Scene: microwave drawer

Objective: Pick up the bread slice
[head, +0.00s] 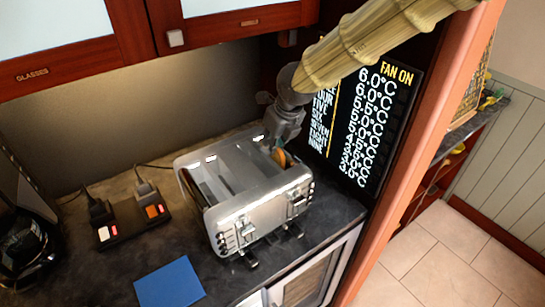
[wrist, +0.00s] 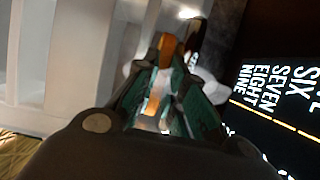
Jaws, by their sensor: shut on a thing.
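The bread slice (head: 281,157) shows as a small orange-brown piece at the right end of the silver toaster (head: 240,205) in the head view. In the wrist view, the orange-brown bread slice (wrist: 170,50) shows between and just beyond the fingers. My gripper (head: 279,146) reaches down over the toaster's back right part, and its fingers (wrist: 163,92) are closed on the slice. Most of the slice is hidden by the gripper and the toaster. I cannot tell how far it sits down in the slot.
A dark panel with white temperature text (head: 362,125) stands close to the right of the toaster. A power strip (head: 133,221) with plugs is at the left, and a blue square (head: 169,284) lies in front. Cabinets (head: 240,25) hang above. The counter between strip and toaster is clear.

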